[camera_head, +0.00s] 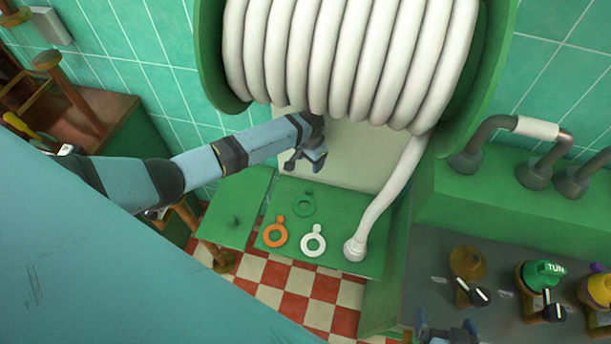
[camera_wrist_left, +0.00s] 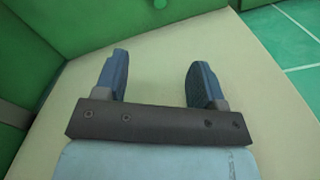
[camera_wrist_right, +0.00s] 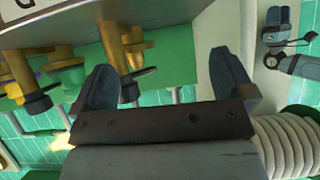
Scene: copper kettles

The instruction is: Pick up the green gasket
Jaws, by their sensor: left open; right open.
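The green gasket (camera_head: 303,205), a flat ring with a small tab, lies on the green surface (camera_head: 345,200) below the hose reel. It is hard to tell from that surface by colour. An orange gasket (camera_head: 281,219) lies nearer and to its left, and a white gasket (camera_head: 317,229) nearer and to its right. My left gripper (camera_head: 304,166) is open and empty, apart from the green gasket and above it in the picture, before a pale panel. Its spread fingers show in the left wrist view (camera_wrist_left: 158,75). My right gripper (camera_head: 447,331) is open and empty at the bottom edge.
A big reel of white hose (camera_head: 345,60) hangs above, and its hose end (camera_head: 355,249) comes down right of the gaskets. A green flap with a knob (camera_head: 234,222) is on the left. Valves with knobs (camera_head: 541,275) stand on the grey panel at lower right.

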